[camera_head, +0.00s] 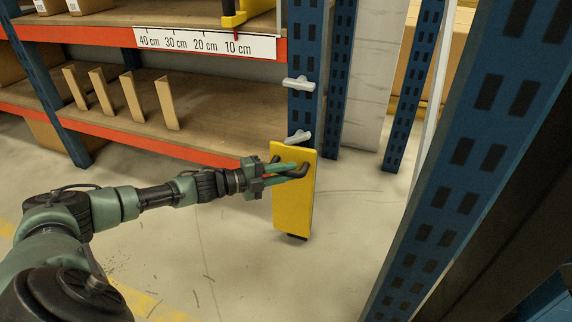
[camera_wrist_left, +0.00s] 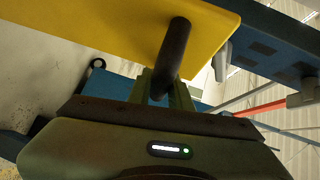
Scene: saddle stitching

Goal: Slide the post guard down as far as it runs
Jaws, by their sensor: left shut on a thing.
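The post guard (camera_head: 294,210) is a yellow plate on the lower part of a blue upright post (camera_head: 301,100). It has black handles near its top; one handle (camera_wrist_left: 174,55) shows large in the left wrist view. The guard's lower edge appears close to the floor, with a dark part just under it. My left gripper (camera_head: 300,170) reaches in from the left and is shut on a handle of the guard. The wrist view shows its fingers around the dark bar, with the yellow plate (camera_wrist_left: 100,30) beside it. My right gripper is not in view.
Two light grey levers (camera_head: 298,84) stick out from the post above the guard. An orange-edged shelf (camera_head: 190,140) with several cardboard dividers stands to the left. A scale strip (camera_head: 205,43) runs along the upper beam. A large blue upright (camera_head: 470,150) stands close on the right.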

